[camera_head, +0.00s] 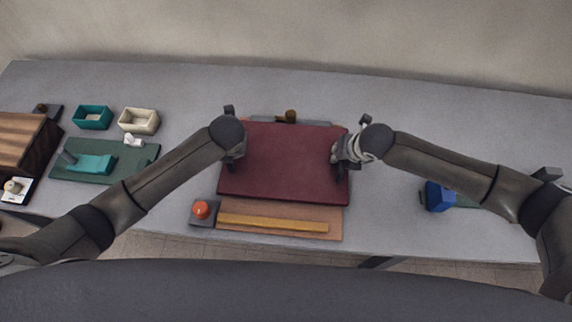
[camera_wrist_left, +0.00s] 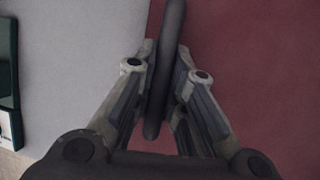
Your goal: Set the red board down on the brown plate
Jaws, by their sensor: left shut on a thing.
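The dark red board (camera_head: 280,165) lies flat between my two grippers, over the back part of the brown plate (camera_head: 290,209). The plate's front strip shows below it. I cannot tell whether board and plate touch. My left gripper (camera_head: 236,146) is at the board's left edge. In the left wrist view my left gripper (camera_wrist_left: 165,75) is shut on a dark bar-like handle (camera_wrist_left: 172,25) along the edge of the red board (camera_wrist_left: 260,70). My right gripper (camera_head: 345,150) is at the board's right edge; its fingers are too unclear to tell open from shut.
A yellow bar (camera_head: 272,223) lies on the plate's front strip. An orange-red button (camera_head: 201,210) on a dark base stands at its left. A brown knob (camera_head: 291,116) shows behind the board. Teal (camera_head: 92,117) and cream (camera_head: 139,121) boxes stand left; a blue block (camera_head: 438,196) stands right.

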